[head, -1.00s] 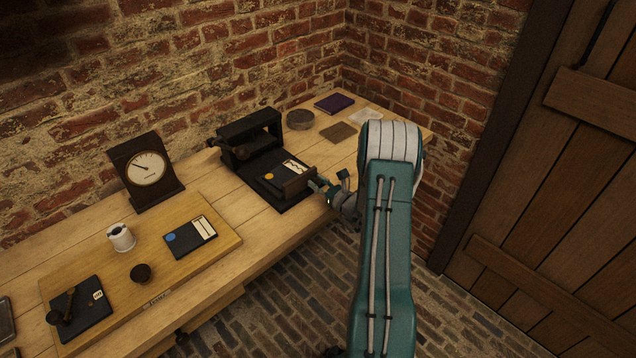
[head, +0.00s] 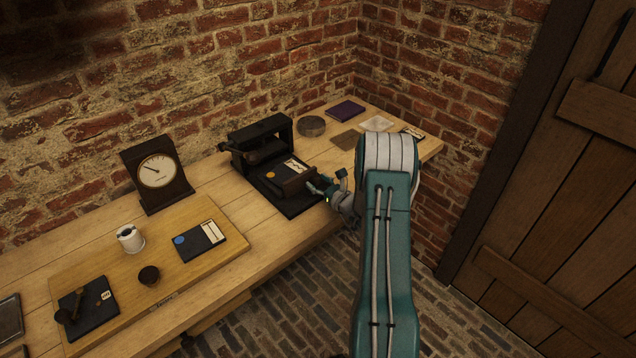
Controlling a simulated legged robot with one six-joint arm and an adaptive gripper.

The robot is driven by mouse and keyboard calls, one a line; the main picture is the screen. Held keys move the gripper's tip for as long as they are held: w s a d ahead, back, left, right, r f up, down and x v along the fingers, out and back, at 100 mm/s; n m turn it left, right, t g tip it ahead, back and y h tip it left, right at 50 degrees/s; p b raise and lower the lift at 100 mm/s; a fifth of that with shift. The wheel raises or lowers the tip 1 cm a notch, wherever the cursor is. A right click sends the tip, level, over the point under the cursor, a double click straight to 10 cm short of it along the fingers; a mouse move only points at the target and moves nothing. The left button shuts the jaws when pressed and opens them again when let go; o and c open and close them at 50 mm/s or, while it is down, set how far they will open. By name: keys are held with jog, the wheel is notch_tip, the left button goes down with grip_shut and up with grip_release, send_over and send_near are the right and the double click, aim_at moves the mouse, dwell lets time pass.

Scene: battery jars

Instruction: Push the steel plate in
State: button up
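A dark flat piece with an orange dot and a pale label (head: 294,167) lies on the black base (head: 291,211) of a black press-like frame (head: 262,133) on the bench. A dark block (head: 291,185) stands at its near end. I cannot tell which of these parts is the steel plate; none looks plainly like bare steel. My gripper (head: 323,188) is at the near right side of the block, close against it. Contact is not clear, and the fingers are too small to read.
A dial clock (head: 157,171), a wooden board (head: 205,270) with a white cup (head: 130,238), and a blue-dotted dark card (head: 202,241) are to the left. A round tin (head: 311,126) and a purple book (head: 345,110) lie behind. The brick wall bounds the bench.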

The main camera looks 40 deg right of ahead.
jog(key=s+d, duration=0.1)
jog(key=s, duration=1.1)
jog(key=shift+f, duration=0.1)
